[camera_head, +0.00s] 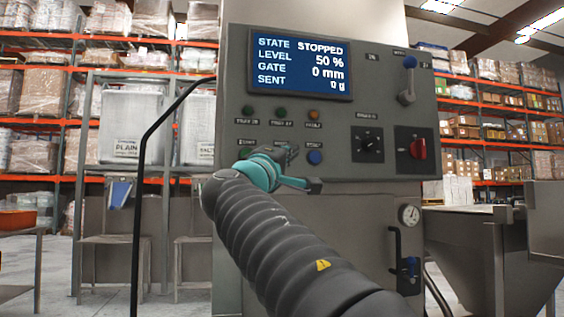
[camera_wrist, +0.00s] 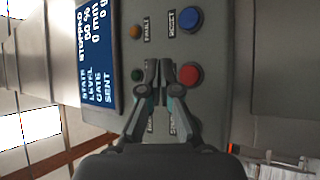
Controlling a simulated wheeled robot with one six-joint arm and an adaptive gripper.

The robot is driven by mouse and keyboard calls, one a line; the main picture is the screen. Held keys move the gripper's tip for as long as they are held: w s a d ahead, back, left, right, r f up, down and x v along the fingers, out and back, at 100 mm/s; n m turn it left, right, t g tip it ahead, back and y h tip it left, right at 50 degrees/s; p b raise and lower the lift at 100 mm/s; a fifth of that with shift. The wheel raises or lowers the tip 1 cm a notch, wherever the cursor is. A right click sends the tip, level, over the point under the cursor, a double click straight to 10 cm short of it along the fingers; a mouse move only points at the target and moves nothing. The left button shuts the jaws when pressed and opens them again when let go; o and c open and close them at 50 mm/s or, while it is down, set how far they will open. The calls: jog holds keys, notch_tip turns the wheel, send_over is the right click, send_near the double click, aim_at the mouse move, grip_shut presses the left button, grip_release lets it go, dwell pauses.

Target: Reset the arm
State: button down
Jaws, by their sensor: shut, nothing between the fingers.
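My arm reaches up from the bottom of the head view toward a grey control panel (camera_head: 345,130). My gripper (camera_head: 291,152) is in front of the panel's lower button row. In the wrist view my gripper (camera_wrist: 160,66) is shut and empty, its fingertips over the panel between a green button (camera_wrist: 137,75) and a red button (camera_wrist: 190,74). I cannot tell whether the tips touch the panel. The gripper hides the red button in the head view. A blue button (camera_head: 315,157) is to the right of the gripper.
The panel's screen (camera_head: 300,65) reads STOPPED, 50 %, 0 mm, 0 g. A blue-knobbed lever (camera_head: 408,80), a black dial (camera_head: 367,143) and a red switch (camera_head: 418,149) are on its right. A black bent tube (camera_head: 144,170) stands left. A metal hopper (camera_head: 480,245) is at right.

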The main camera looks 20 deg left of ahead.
dwell(0.7)
jog(key=w+a+f+n+g+y, duration=0.1)
jog(key=w+f+g, duration=0.15)
jog(key=f, duration=0.75)
jog(key=w+a+f+g+y, duration=0.15)
jog(key=f+g, duration=0.25)
jog(key=f, duration=0.7)
jog(key=s+d+f+g, duration=0.3)
jog(key=d+f, duration=0.3)
jog(key=f, duration=0.3)
jog(key=s+d+f+m+g, duration=0.3)
jog(key=s+d+f, duration=0.3)
jog(key=d+f, duration=0.3)
jog(key=s+d+f+m+g, duration=0.3)
jog(key=s+d+f+g, duration=0.1)
jog(key=s+d+f, duration=0.35)
jog(key=s+d+f+m, duration=0.3)
jog(key=s+d, duration=0.4)
jog(key=d, duration=0.1)
jog(key=s+d+f+m+p, duration=0.1)
jog(key=s+d+f+m, duration=0.3)
jog(key=s+d, duration=0.3)
jog(key=shift+s+d+f+m+g+y, duration=0.3)
jog(key=shift+s+d+g+y, duration=0.1)
jog(key=shift+s, duration=0.4)
